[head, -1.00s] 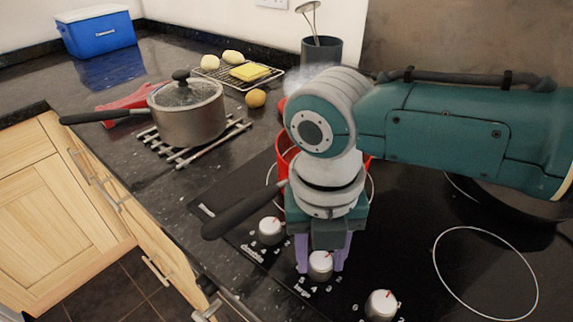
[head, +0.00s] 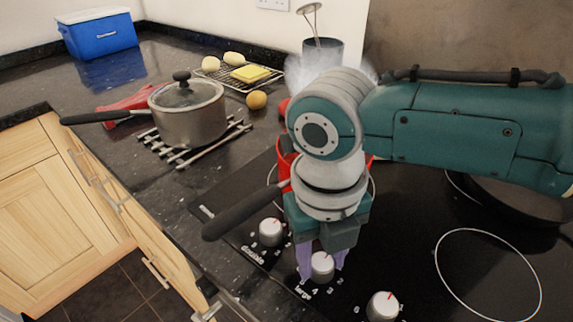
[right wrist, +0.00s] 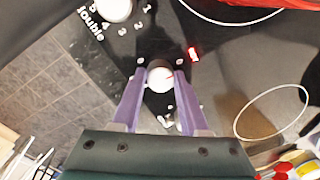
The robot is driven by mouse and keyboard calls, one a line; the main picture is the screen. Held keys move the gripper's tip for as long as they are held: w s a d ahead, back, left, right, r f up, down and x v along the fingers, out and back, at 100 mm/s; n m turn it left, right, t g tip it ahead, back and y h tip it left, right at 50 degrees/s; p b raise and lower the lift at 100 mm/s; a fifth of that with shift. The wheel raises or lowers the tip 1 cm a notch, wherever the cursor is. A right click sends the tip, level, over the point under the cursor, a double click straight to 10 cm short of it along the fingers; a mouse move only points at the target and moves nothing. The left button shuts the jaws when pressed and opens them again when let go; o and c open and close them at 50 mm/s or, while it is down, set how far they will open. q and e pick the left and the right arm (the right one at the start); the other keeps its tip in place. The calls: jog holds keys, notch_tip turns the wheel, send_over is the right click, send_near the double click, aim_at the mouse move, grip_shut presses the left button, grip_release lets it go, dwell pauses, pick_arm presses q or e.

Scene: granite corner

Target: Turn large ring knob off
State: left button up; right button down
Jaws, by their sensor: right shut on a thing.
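The large ring knob (head: 322,266) is a white round knob with a red mark, beside the printed word "large" on the black hob. My right gripper (head: 320,264) points down over it, with its two purple fingers on either side. In the right wrist view, the fingers of my right gripper (right wrist: 158,76) are closed on the knob (right wrist: 159,80). A red light (right wrist: 194,54) glows on the hob nearby. My left gripper is not in view.
The "double" knob (head: 271,232) and another knob (head: 382,306) stand close on either side. A red pan (head: 284,158) is partly hidden behind my arm, with steam above; its dark handle (head: 245,211) reaches toward the front. A lidded pot (head: 190,117) stands on a rack.

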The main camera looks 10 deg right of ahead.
aim_at(318, 264)
jog(key=shift+c, duration=2.1)
grip_release()
notch_tip(318, 264, up, 10)
jog(key=p, duration=0.1)
jog(key=shift+a, duration=0.2)
